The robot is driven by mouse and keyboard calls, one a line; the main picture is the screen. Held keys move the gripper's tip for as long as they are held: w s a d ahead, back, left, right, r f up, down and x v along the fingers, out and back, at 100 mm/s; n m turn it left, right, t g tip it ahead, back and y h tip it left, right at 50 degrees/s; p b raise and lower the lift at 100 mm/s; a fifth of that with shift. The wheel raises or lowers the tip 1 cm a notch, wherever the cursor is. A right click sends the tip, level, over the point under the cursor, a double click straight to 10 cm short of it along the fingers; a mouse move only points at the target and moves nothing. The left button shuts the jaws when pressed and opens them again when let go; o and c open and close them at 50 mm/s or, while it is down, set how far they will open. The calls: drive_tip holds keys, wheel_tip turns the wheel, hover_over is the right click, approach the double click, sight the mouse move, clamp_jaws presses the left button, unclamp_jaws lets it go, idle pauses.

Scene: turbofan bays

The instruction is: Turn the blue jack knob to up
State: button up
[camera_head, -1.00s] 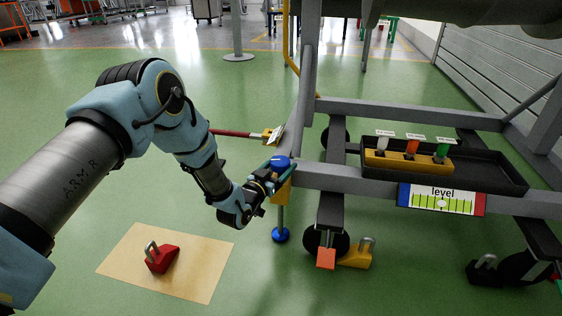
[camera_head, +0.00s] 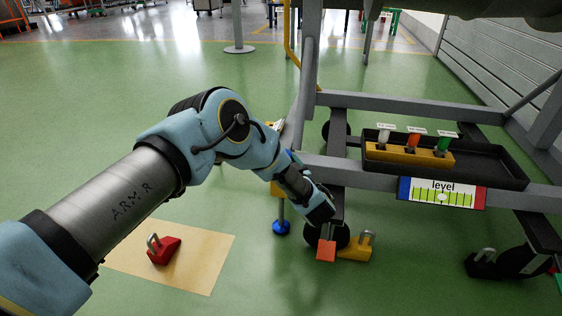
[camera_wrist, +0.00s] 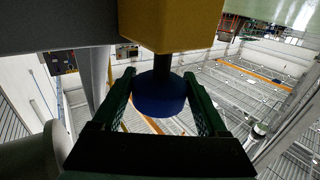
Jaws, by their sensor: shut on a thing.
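The blue jack knob (camera_wrist: 160,97) sits between the two green fingers of my gripper (camera_wrist: 160,78) in the wrist view, with a finger against each side. My gripper is shut on it. A short dark stem joins the knob to a yellow block (camera_wrist: 168,22). In the head view my own arm hides the fingers and most of the knob.
A black tray (camera_head: 500,172) on the grey stand (camera_head: 420,107) carries a yellow holder (camera_head: 400,154) with white, red and green items. A red chock (camera_head: 163,250) lies on a tan mat (camera_head: 205,270). A yellow chock (camera_head: 358,247) stands by a caster. Open green floor lies left.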

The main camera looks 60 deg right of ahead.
drive_tip(key=n+y, duration=0.1)
drive_tip(key=n+t+y+b, duration=0.1)
drive_tip(key=t+y+b, duration=0.1)
drive_tip(key=shift+f+n+y, duration=0.25)
drive_tip(key=shift+n+y, duration=0.15)
drive_tip(key=shift+r+n+t+y+b, duration=0.15)
drive_tip(key=shift+n+t+y+b, duration=0.25)
drive_tip(key=shift+n+y+b, duration=0.55)
drive_tip(key=shift+w+y, duration=0.1)
drive_tip(key=shift+y, duration=0.15)
drive_tip(key=shift+r, duration=0.1)
drive_tip(key=o, duration=1.3)
drive_tip(key=shift+m, duration=0.25)
drive_tip(key=p+v, duration=0.3)
drive_tip(key=v, duration=0.8)
drive_tip(key=shift+w, duration=0.1)
